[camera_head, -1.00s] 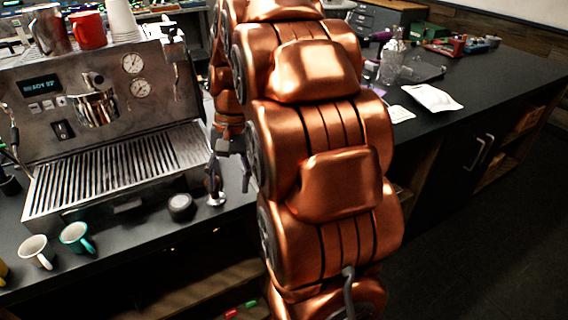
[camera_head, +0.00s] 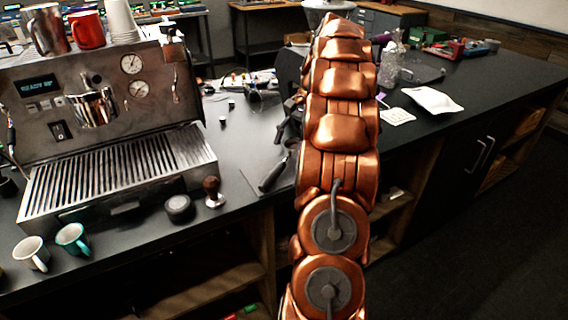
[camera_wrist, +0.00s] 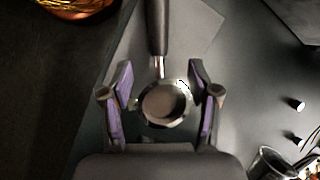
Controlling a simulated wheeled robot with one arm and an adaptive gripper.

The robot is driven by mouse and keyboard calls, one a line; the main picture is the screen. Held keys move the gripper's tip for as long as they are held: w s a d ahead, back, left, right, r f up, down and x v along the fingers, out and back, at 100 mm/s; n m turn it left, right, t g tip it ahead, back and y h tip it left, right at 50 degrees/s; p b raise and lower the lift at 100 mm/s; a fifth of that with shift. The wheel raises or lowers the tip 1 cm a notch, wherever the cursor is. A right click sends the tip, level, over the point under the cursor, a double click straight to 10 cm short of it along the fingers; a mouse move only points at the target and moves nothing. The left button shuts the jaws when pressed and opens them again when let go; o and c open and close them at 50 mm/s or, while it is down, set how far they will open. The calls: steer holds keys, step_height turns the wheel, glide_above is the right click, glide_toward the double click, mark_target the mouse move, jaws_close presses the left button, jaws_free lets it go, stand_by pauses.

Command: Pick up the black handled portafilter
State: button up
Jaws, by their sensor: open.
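The portafilter lies on the dark counter. In the wrist view its round metal basket (camera_wrist: 167,104) sits between my gripper's fingers, with its black handle (camera_wrist: 157,28) pointing to the top edge. In the head view only the black handle (camera_head: 272,175) shows clearly, left of my arm; my arm covers the rest. My gripper (camera_wrist: 161,74) is open, one purple-padded finger on each side of the basket, with gaps between them and the metal. I cannot tell how far above the counter the fingertips are.
The espresso machine (camera_head: 150,150) stands left on the counter (camera_head: 232,150). A wooden-handled tamper (camera_head: 212,188), a black puck (camera_head: 179,206), a white cup (camera_head: 31,252) and a teal cup (camera_head: 72,238) stand before it. A glass bottle (camera_head: 391,62) and a white packet (camera_head: 433,99) are right of my arm.

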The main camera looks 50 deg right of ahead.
mark_target(281, 163)
steer(key=shift+a+p+x, duration=0.1)
steer(key=shift+p+x, duration=0.4)
steer(key=shift+x, duration=1.05)
steer(key=shift+a+p+x, duration=0.15)
steer(key=shift+p+x, duration=0.35)
steer(key=shift+x, duration=1.1)
steer(key=shift+a+f, duration=0.1)
steer(key=shift+f, duration=0.35)
jaws_close()
